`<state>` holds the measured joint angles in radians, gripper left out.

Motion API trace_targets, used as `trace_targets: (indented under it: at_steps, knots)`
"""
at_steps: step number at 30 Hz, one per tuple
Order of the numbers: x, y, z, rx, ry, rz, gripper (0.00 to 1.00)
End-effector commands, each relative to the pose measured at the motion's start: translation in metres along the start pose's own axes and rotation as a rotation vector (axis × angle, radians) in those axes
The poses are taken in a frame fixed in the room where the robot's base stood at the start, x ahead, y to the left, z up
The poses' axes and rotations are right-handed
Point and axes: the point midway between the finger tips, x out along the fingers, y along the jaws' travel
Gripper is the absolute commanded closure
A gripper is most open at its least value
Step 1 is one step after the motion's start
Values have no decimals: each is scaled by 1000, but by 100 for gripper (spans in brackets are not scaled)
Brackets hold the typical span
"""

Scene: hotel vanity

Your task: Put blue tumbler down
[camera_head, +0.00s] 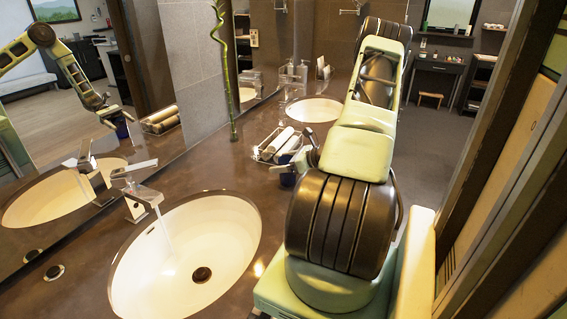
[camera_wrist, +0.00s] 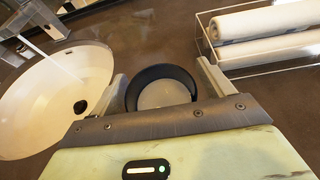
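My gripper (camera_wrist: 163,88) is closed around the blue tumbler (camera_wrist: 133,92), with one finger on each side of its dark round rim. The tumbler is upright and I look down into its open top in the wrist view. In the head view, a small dark blue part of the tumbler (camera_head: 287,180) shows beside my arm, in front of the towel tray.
A white sink (camera_head: 185,260) with a running faucet (camera_head: 140,195) lies left, and another sink (camera_head: 313,110) farther back. A bamboo stalk (camera_head: 228,75) stands by the mirror. Bare counter lies between sink and tray.

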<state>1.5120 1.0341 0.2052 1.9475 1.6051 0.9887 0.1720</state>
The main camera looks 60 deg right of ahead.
Motion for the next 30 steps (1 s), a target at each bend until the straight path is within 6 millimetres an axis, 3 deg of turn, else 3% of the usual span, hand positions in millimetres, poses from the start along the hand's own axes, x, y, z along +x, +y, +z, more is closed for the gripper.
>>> trace_targets:
  at_steps: [8, 21, 30]
  knots:
    - [-9, -1, 2, -2, 1, -3, 20]
    - [-96, 0, 1, 0, 1, -4, 20]
    - [-121, 0, 3, 0, 0, -1, 20]
